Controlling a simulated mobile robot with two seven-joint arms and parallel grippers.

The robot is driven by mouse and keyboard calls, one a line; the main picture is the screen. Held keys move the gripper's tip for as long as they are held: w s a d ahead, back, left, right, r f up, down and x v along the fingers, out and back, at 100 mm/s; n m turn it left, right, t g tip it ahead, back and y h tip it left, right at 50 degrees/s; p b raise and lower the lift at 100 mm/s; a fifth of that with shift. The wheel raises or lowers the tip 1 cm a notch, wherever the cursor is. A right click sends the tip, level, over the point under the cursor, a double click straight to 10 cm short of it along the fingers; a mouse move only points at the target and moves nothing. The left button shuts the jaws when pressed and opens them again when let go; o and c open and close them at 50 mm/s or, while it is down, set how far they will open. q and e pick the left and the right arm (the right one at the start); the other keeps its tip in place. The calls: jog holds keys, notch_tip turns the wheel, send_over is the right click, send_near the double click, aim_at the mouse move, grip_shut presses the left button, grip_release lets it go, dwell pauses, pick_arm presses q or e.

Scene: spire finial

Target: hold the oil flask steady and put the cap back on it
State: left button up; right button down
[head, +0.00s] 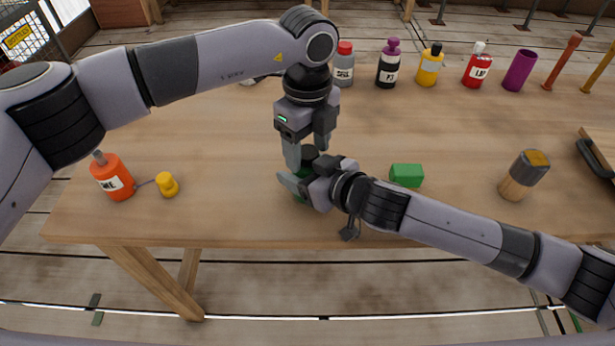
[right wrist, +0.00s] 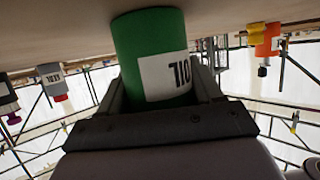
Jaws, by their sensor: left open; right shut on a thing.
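The oil flask (head: 300,197) is green and stands upright near the table's front middle, mostly hidden by my grippers. In the right wrist view the flask (right wrist: 150,50) appears upside down, with a white "OIL" label. My right gripper (head: 305,181) is shut around its body from the right. A dark round piece (head: 309,152), apparently the cap, shows at the top of the flask. Whether it is fully seated cannot be seen. My left gripper (head: 307,146) points down over it, open, its fingers on either side of the dark piece.
An orange bottle (head: 113,179) and a yellow piece (head: 167,185) stand on the left. A green block (head: 406,175) and a wooden-handled brush (head: 523,175) are right. Several bottles and a purple cup (head: 519,70) line the back. The table (head: 230,215) is clear left of the flask.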

pick_arm(q)
jog(key=c, duration=1.1)
jog(key=shift+m, duration=1.7)
jog(key=o, duration=1.2)
jog(key=shift+r, duration=2.25)
jog(key=shift+c, duration=0.5)
